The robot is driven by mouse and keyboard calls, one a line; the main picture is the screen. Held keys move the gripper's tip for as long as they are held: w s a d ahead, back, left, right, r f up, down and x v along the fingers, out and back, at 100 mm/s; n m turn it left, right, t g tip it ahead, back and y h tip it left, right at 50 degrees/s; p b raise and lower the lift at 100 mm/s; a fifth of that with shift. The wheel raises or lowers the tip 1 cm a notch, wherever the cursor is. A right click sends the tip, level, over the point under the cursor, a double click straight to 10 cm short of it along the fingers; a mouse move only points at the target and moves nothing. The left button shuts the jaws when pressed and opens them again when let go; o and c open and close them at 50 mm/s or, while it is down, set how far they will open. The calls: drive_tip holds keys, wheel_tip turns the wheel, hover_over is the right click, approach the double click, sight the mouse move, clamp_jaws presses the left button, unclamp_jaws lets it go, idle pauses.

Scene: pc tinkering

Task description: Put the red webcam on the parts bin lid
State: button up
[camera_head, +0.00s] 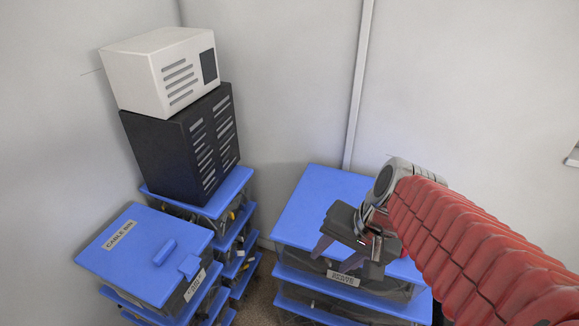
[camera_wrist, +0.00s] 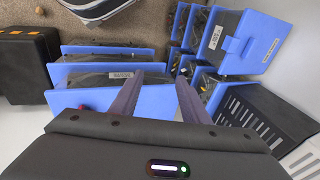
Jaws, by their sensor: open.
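My gripper (camera_head: 335,256) is open and empty above the right stack of blue-lidded bins in the head view. In the wrist view its two fingers (camera_wrist: 160,80) point apart towards these bins. A small red thing (camera_wrist: 84,107) shows at a blue lid, mostly hidden behind my gripper's body; it may be the red webcam, but I cannot tell. No webcam shows in the head view. The right stack's top blue lid (camera_head: 316,202) is partly covered by my arm. The left stack's blue lid (camera_head: 140,249) reads "CABLE BIN". I cannot tell which lid is the parts bin's.
A black vented case (camera_head: 168,155) with a white vented box (camera_head: 150,75) on top stands on a rear bin stack, against the walls. A dark box (camera_wrist: 22,65) stands at the left in the wrist view. A narrow floor gap separates the stacks.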

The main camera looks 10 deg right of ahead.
wheel_tip(320, 180, up, 6)
drive_tip(key=s+a+n+t+h, duration=0.2)
drive_tip(key=n, duration=0.5)
drive_tip(key=shift+s+f, duration=0.15)
drive_tip(key=shift+s, duration=0.2)
drive_tip(key=shift+a, duration=0.1)
drive_tip(key=shift+c, duration=0.5)
drive_tip(key=shift+c, duration=0.9)
